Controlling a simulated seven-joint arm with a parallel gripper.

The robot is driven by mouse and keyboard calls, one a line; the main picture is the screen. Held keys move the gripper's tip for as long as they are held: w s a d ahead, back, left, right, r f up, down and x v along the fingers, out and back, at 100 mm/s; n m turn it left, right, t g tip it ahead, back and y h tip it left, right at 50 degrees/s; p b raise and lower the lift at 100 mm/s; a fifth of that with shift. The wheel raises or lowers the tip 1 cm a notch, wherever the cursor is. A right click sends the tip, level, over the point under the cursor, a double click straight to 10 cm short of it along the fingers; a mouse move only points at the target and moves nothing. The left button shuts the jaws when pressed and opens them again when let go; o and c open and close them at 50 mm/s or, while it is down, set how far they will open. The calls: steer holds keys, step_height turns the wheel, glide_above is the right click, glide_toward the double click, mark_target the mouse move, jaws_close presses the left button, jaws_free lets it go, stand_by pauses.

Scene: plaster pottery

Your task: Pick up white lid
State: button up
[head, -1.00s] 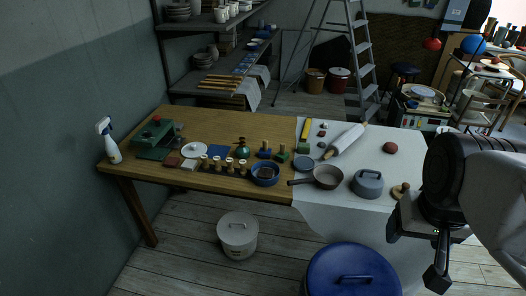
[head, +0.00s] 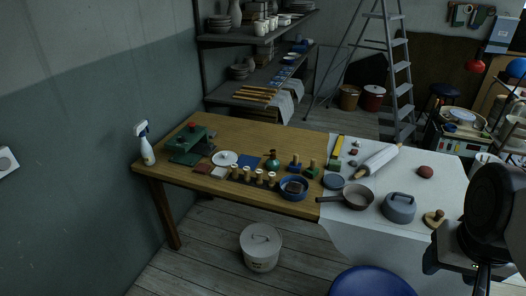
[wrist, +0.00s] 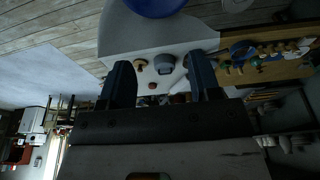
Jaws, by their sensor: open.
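A pale lid (head: 261,234) with a thin handle sits on a white bucket (head: 262,260) on the floor, in front of the wooden table. A flat white disc (head: 225,158) with a small dark mark lies on the table's left half; I cannot tell whether it is a lid. My gripper (wrist: 161,75) is open and empty, its two dark fingers spread apart in the wrist view. In the head view it is at the lower right, partly cut off, far from both the bucket and the disc.
A blue round lid or tub (head: 370,284) stands on the floor between the bucket and my arm. A spray bottle (head: 145,145) stands at the left edge.

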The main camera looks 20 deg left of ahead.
steer(key=shift+w, duration=0.1)
steer(key=w+a+r+m+y, duration=0.15)
steer(key=w+a, duration=0.25)
steer(key=w, duration=0.4)
steer(key=w+a+r+m, duration=0.2)
steer(key=w+a+r, duration=0.1)
steer(key=w, duration=0.5)
steer(key=w+a+r+m, duration=0.15)
steer(key=w+a, duration=0.25)
steer(key=w, duration=0.4)
steer(key=w+a+f+m+y, duration=0.1)
steer(key=w+a+f+m, duration=0.1)
steer(key=w+a, duration=0.7)
steer(key=w+a+f+m, duration=0.2)
steer(key=w+a, duration=0.6)
steer(key=w, duration=0.3)
steer(key=m+g+y, duration=0.2)
steer(key=m+g, duration=0.1)
steer(key=m, duration=0.6)
glide_above(224, 153)
steer(key=d, duration=0.3)
step_height(224, 153, down, 31)
steer(key=shift+d+f, duration=0.2)
steer(key=shift+x, duration=1.3)
